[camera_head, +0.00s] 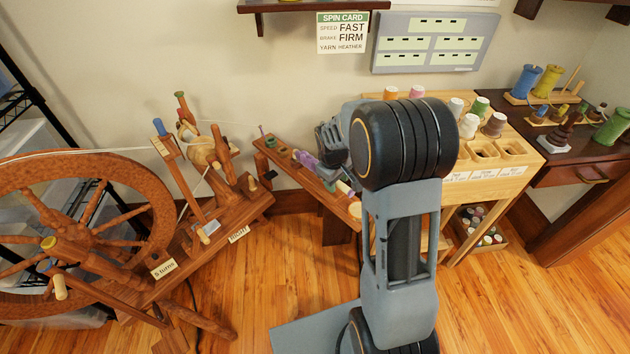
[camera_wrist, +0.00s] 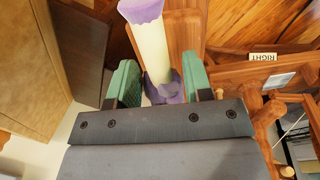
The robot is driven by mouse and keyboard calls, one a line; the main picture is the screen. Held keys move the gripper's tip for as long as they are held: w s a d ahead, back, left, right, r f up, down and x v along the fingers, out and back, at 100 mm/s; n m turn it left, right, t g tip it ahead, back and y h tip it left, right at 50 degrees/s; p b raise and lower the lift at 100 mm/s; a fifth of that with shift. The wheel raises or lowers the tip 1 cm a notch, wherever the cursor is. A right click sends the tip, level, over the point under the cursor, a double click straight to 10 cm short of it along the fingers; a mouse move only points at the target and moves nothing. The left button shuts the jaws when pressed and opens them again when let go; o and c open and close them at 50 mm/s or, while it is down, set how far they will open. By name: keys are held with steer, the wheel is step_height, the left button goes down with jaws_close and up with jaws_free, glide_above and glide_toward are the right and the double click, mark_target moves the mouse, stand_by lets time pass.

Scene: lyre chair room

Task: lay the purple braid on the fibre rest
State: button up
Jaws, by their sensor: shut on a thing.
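The purple braid (camera_head: 306,160) shows in the head view at the long narrow wooden board, beside my gripper (camera_head: 322,158). In the wrist view purple material (camera_wrist: 176,88) lies between the green fingers of my gripper (camera_wrist: 159,88), which is shut on it. A pale cream cylinder (camera_wrist: 150,48) extends from there to another purple piece (camera_wrist: 142,9) at the top edge. The wooden board (camera_wrist: 184,38) is behind them. I cannot tell whether the braid touches the board, or which part is the fibre rest.
A spinning wheel (camera_head: 150,210) with a wooden frame stands left of the board. A light wooden rack (camera_head: 515,165) with spools stands right of my arm. A dark desk (camera_head: 570,160) is at far right. A spin card (camera_head: 342,32) hangs on the wall.

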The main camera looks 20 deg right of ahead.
steer(key=shift+f, duration=0.1)
stand_by(0.3)
steer(key=shift+f, duration=0.35)
steer(key=o, duration=1.1)
